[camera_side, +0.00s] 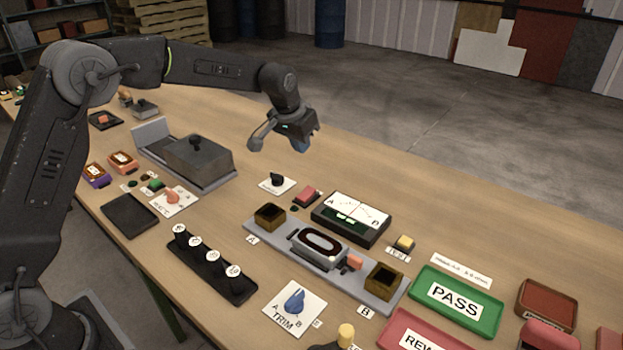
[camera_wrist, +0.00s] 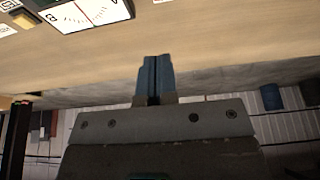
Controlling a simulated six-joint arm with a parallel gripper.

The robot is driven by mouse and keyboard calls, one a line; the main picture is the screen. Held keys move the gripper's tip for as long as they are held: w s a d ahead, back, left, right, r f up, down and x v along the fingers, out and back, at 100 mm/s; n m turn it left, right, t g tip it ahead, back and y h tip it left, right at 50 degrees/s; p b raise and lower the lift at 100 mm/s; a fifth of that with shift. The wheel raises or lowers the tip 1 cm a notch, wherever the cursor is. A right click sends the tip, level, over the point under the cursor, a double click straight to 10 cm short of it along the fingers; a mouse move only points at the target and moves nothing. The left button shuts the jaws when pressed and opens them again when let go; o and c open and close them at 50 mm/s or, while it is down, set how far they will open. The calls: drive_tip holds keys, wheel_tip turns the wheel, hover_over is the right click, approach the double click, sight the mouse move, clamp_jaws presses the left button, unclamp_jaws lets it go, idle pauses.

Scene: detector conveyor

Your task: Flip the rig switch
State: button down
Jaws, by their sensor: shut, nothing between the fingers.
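No label reading "rig" is legible, so I cannot tell for sure which control is the rig switch. A small black switch (camera_side: 277,180) stands on a white plate behind the grey detector rail (camera_side: 375,298). A blue pointer knob (camera_side: 294,301) sits on a white plate marked TRIM, A and B, in front of the rail. My gripper (camera_side: 301,147) is above the table, behind and above the black switch and apart from it. In the wrist view my gripper's blue fingers (camera_wrist: 155,62) are together and empty. Neither control is recognisable in the wrist view.
A green PASS tray (camera_side: 457,300) is at right. A grey lidded box (camera_side: 199,160) stands at left. The back table is clear.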

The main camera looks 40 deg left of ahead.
sight(312, 191)
drive_tip(key=x, duration=1.4)
drive_tip(key=shift+s+f, duration=0.1)
drive_tip(key=shift+s, duration=0.3)
drive_tip(key=shift+w+f, duration=0.25)
drive_tip(key=shift+f, duration=0.25)
drive_tip(key=shift+s+r, duration=0.1)
drive_tip(key=shift+s, duration=0.05)
drive_tip(key=shift+s+r, duration=0.25)
drive_tip(key=shift+s, duration=0.4)
